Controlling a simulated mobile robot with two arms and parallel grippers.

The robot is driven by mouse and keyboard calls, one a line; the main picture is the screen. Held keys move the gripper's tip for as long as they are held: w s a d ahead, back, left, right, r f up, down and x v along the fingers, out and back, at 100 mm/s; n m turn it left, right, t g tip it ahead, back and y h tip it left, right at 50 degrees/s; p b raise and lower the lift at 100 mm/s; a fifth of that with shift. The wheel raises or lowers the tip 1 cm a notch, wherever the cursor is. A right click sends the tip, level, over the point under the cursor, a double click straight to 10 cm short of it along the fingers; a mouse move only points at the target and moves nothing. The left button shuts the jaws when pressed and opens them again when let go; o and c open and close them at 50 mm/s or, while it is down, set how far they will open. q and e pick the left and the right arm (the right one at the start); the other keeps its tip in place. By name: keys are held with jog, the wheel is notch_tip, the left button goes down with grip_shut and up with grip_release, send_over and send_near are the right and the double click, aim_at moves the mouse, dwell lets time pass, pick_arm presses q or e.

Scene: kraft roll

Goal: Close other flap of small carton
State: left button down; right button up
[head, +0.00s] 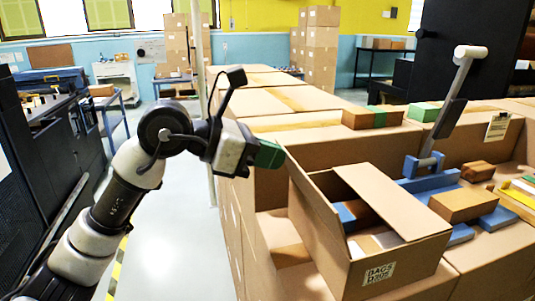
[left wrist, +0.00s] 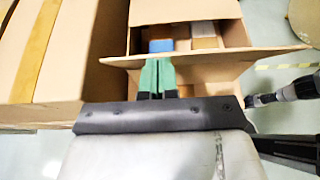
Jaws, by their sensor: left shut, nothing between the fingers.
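The small carton (head: 405,268) is open-topped, with a printed label on its front. Its left flap (head: 312,200) stands up and leans outward. Its right flap (head: 392,200) slants inward over part of the opening. Small blue and brown boxes show inside. My left gripper (head: 270,155), with green fingers, is shut and empty beside the upper far corner of the left flap. In the left wrist view the green fingers (left wrist: 157,76) overlap a flap edge (left wrist: 205,57); I cannot tell whether they touch.
Large cartons (head: 330,145) surround the small carton behind and below. To its right lie a brown box (head: 463,204), blue pieces and a grey lever (head: 455,95) on a blue base. Open floor (head: 175,220) lies to the left.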

pick_arm(q)
jog(key=shift+d+r, duration=0.1)
jog(key=shift+r, duration=0.05)
pick_arm(e)
jog(key=shift+r, duration=0.15)
pick_arm(q)
jog(key=shift+d+r+y+p, duration=0.1)
jog(key=shift+d+y+p, duration=0.05)
jog(key=shift+y+p, duration=0.25)
pick_arm(e)
jog(key=shift+r, duration=0.25)
